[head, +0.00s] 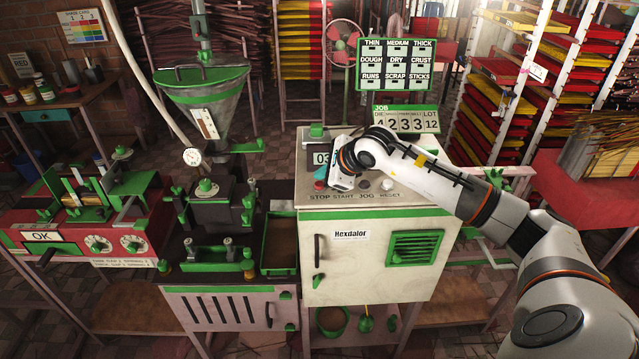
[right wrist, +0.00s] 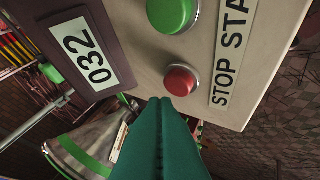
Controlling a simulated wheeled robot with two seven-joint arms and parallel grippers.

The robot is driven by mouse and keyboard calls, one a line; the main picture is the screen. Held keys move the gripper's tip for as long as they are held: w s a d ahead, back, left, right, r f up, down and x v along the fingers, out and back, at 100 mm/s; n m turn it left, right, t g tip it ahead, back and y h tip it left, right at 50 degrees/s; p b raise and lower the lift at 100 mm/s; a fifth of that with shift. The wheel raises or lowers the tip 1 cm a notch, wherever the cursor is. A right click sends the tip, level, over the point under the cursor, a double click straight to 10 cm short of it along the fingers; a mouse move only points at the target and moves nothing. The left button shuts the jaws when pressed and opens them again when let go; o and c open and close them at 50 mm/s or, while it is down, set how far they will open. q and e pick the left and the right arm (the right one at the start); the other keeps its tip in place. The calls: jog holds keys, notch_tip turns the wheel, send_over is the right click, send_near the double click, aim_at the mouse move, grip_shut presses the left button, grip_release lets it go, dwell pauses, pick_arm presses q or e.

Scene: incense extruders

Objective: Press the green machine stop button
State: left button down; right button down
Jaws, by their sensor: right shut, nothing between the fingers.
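The machine's control panel (head: 400,197) is a pale sloped top with a row of buttons labelled STOP, START, JOG and RESET. The stop button (head: 319,186) is red and sits above the word STOP. It also shows in the right wrist view (right wrist: 181,81), next to a green button (right wrist: 170,12). My right gripper (head: 323,174) is shut and empty, with its teal fingers over the left end of the panel. In the right wrist view its fingertips (right wrist: 166,100) are at the edge of the red button; I cannot tell whether they touch it. My left gripper is not in view.
A display reading 032 (right wrist: 88,60) stands beside the buttons. A green sign board (head: 396,65) and a job counter (head: 406,120) rise behind the panel. A steel hopper (head: 215,105) stands to the left. A red bench machine (head: 85,215) is at the far left.

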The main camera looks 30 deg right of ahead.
notch_tip(320, 180, up, 5)
jog(key=shift+p, duration=1.05)
jog(key=shift+a, duration=0.1)
